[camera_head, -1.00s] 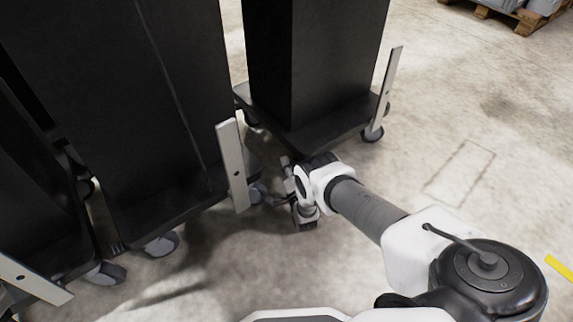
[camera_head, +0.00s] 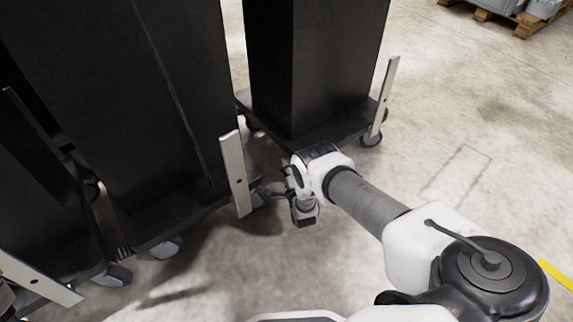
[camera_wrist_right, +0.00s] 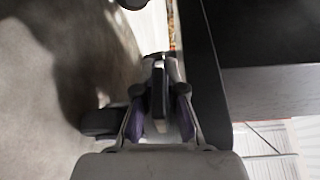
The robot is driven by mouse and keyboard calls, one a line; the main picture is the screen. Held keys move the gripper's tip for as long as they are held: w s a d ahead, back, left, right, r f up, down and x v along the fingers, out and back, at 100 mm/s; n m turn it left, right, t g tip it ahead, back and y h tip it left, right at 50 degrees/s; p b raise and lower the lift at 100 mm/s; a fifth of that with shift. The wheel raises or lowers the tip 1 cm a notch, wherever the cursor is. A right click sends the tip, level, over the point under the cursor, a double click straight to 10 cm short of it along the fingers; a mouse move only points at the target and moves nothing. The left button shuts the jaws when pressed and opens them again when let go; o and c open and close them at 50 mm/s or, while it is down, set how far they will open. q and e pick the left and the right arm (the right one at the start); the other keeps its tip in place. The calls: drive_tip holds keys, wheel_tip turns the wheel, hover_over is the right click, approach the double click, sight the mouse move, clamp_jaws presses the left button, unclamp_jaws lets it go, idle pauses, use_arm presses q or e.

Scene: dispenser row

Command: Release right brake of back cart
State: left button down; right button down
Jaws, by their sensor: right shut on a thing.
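Tall black carts stand on grey casters. The middle cart (camera_head: 165,215) has an upright light metal plate (camera_head: 235,175) at its right corner and a caster (camera_head: 256,197) beside it. My right gripper (camera_head: 274,191) reaches in low from the right at that caster. In the right wrist view, the gripper's fingers (camera_wrist_right: 160,75) are closed around a narrow dark lever-like piece (camera_wrist_right: 160,95), which looks like the brake. The lever is too small and dark in the head view to tell its tilt. My left gripper is not in view.
Another black cart (camera_head: 320,75) stands just behind my right wrist, with a metal plate (camera_head: 384,95) and caster (camera_head: 371,138). A further cart (camera_head: 45,255) stands at far left. Open concrete floor lies right; a pallet (camera_head: 490,14) is at the upper right.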

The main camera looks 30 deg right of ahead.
drive_tip(key=shift+r+m+p, duration=0.3)
drive_tip(key=shift+m+p, duration=0.05)
drive_tip(key=shift+m, duration=0.15)
drive_tip(key=shift+g, duration=0.3)
drive_tip(key=c, duration=1.2)
unclamp_jaws()
drive_tip(key=shift+c, duration=0.2)
drive_tip(key=v, duration=0.8)
